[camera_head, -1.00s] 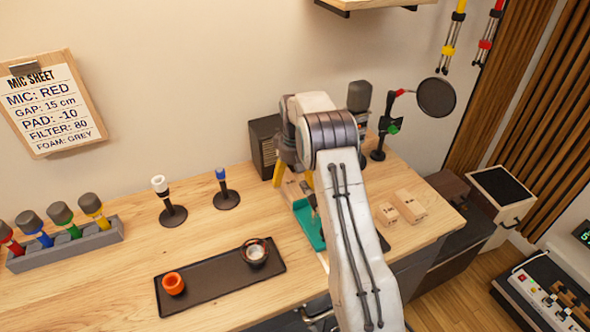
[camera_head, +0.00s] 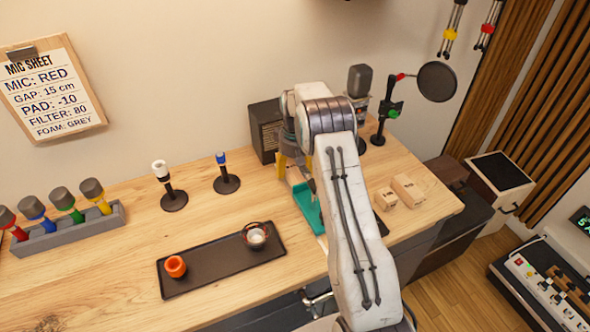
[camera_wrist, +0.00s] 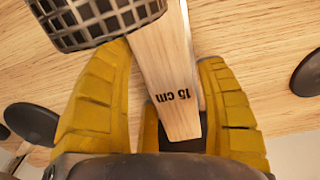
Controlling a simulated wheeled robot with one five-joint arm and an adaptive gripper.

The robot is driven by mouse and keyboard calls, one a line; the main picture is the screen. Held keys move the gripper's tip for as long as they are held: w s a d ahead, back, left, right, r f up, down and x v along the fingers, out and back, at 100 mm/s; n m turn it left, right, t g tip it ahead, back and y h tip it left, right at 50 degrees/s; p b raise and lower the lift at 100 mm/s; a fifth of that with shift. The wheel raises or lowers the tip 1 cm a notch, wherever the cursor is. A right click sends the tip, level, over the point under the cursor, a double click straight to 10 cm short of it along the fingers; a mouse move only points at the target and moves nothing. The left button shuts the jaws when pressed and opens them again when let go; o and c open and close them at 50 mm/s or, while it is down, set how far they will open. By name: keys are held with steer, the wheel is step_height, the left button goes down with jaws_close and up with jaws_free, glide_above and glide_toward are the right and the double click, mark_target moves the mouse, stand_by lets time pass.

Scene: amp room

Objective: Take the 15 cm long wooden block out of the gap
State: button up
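A light wooden block marked 15 cm (camera_wrist: 165,75) lies between my gripper's two yellow fingers in the wrist view. My gripper (camera_wrist: 165,60) has one fingertip close along each long side of the block; whether both press on it cannot be told. A dark microphone grille (camera_wrist: 95,18) is beside the block's far left part. In the head view my gripper (camera_head: 294,168) is by the dark box, partly hidden by my arm. The gap itself is not clear there. A grey-headed microphone (camera_head: 359,80) and a round black pop filter (camera_head: 437,82) stand behind my arm.
Two small wooden blocks (camera_head: 408,190) lie right of my arm. A teal tray (camera_head: 307,207) is below my gripper. A dark box (camera_head: 265,130) stands behind it. Two small stands (camera_head: 226,182), a black tray (camera_head: 205,270) and a microphone rack (camera_head: 70,235) are to the left.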

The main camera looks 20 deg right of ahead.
steer(key=c, duration=0.9)
steer(key=shift+d, duration=0.15)
